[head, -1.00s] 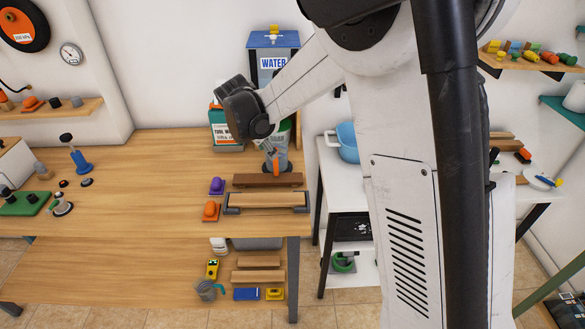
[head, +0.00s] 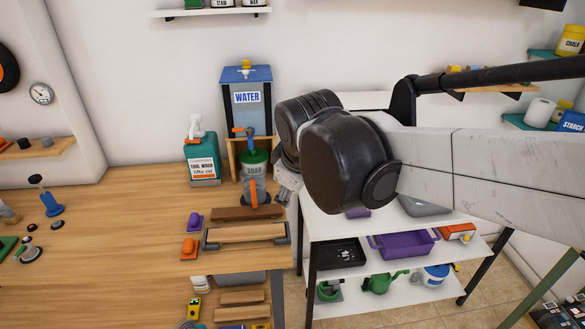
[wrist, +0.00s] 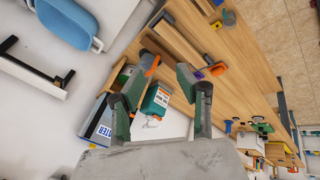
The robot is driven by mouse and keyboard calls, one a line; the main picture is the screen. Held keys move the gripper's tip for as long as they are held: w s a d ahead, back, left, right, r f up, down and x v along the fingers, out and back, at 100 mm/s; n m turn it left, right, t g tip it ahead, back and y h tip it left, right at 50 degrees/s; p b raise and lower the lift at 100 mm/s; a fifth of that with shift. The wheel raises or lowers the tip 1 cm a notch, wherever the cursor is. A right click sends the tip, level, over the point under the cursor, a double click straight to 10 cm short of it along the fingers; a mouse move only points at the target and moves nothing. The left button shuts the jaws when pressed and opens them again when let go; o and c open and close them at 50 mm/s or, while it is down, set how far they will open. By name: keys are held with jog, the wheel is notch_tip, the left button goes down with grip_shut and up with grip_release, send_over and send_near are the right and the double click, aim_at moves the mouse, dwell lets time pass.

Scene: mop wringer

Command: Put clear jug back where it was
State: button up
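A greyish see-through vessel (head: 254,164), which looks like the clear jug, stands upright on the wooden bench in front of the water dispenser (head: 247,100). It has a green upper part, lettering and an orange piece at its front. My gripper (head: 287,186) is just right of it in the head view, partly hidden behind my wrist. In the wrist view my gripper (wrist: 152,90) has its two fingers spread wide, with nothing held between them. The vessel is hard to make out there, and I cannot tell whether a finger touches it.
A teal tool-wash bottle (head: 203,167) stands left of the vessel. A brown block (head: 247,213) and a handled wooden board (head: 245,234) lie in front. A white shelf unit (head: 330,227) stands right of the bench. A light blue bucket (wrist: 68,22) shows in the wrist view.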

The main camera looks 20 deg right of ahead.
jog(key=s+f+m+t+y, duration=0.1)
jog(key=s+f+m, duration=0.1)
jog(key=s+m, duration=0.5)
jog(key=s, duration=0.3)
jog(key=shift+s+d+m, duration=0.3)
